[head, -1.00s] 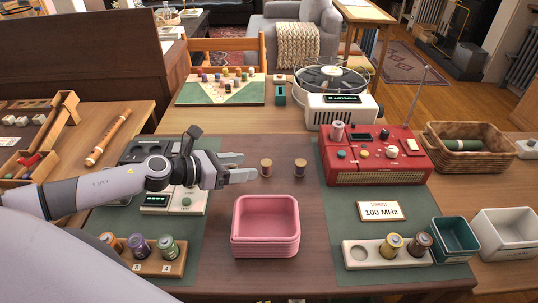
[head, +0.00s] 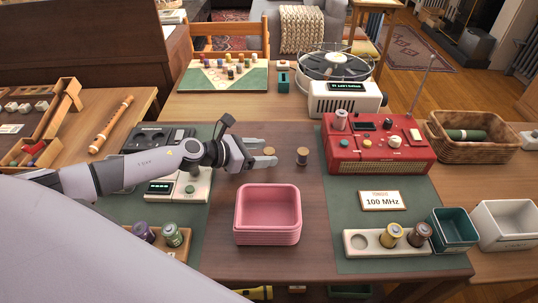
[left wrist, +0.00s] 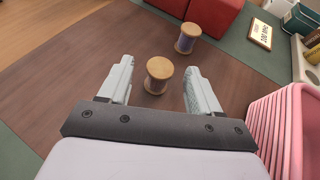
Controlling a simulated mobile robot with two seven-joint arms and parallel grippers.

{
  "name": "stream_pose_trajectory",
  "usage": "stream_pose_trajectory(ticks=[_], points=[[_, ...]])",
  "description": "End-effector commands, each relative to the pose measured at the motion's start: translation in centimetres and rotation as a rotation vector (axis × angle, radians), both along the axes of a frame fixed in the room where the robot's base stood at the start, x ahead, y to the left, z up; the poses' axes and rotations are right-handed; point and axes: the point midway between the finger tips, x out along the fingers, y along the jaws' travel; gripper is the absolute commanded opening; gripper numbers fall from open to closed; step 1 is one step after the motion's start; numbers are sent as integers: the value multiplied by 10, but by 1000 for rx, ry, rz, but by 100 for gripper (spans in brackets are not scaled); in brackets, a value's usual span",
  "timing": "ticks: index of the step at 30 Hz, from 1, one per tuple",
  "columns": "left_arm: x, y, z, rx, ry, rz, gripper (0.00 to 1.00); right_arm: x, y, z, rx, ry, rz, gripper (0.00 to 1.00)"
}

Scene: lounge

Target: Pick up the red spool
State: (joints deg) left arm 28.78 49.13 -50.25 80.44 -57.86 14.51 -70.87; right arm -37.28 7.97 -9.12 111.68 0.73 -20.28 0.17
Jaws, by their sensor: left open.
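Two wooden-ended spools stand upright on the brown table strip. The nearer spool (left wrist: 156,77) has brownish thread, its red not clear; in the head view this spool (head: 270,152) is partly hidden by my fingers. My left gripper (head: 270,156) is open, with its fingers low on either side of this spool. In the left wrist view, the gripper (left wrist: 160,82) shows gaps on both sides of the spool. The other spool (left wrist: 187,39) has purple thread and stands just beyond; it also shows in the head view (head: 302,156). My right gripper is out of view.
A pink bin (head: 267,238) stands close in front of the spools. A red radio (head: 378,150) is to the right. A white rack (head: 362,242) holds two spools, and a wooden rack (head: 180,252) at left holds purple and green ones.

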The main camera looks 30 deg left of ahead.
Motion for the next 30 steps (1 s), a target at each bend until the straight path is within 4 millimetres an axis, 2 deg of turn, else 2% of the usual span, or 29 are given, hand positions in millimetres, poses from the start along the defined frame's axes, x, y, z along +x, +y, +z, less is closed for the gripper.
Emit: stream_pose_trajectory(ticks=[5, 6, 11, 12, 23, 26, 30], points=[[0, 0, 0, 0, 0, 0, 63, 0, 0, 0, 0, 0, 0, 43], [0, 0, 0, 0, 0, 0, 60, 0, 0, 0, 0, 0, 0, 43], [0, 0, 0, 0, 0, 0, 8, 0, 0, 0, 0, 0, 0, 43], [0, 0, 0, 0, 0, 0, 4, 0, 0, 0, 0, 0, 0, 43], [0, 0, 4, 0, -1, 0, 4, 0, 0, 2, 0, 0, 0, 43], [1, 1, 17, 3, -2, -1, 4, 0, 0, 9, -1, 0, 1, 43], [1, 1, 48, 3, -5, -1, 4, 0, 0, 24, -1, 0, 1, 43]])
